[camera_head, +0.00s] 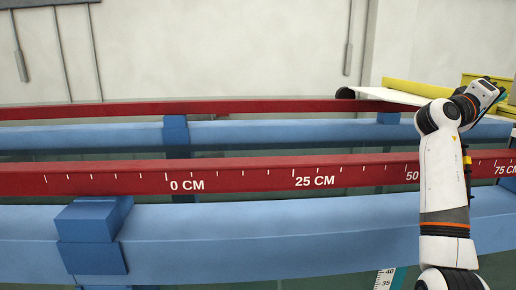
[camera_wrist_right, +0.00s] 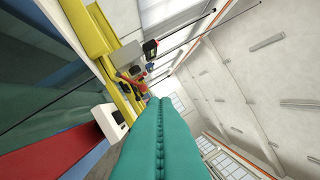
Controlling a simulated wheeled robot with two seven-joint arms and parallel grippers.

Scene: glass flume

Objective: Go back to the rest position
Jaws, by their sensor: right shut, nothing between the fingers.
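My right arm rises along the right side of the head view. Its gripper (camera_head: 501,94) is at the far right, above the flume's rails, with only a little of its teal fingers showing. In the right wrist view the two teal fingers (camera_wrist_right: 160,103) lie pressed together along their length, with nothing between them. They point up toward the wall and ceiling, which look tilted. My left gripper is not in view.
The flume's near red rail (camera_head: 240,176) with a centimetre scale and its near blue beam (camera_head: 270,240) run below and behind my right arm. A white board (camera_head: 385,96) and yellow parts (camera_head: 415,88) are at the back right. Left and middle above the flume are free.

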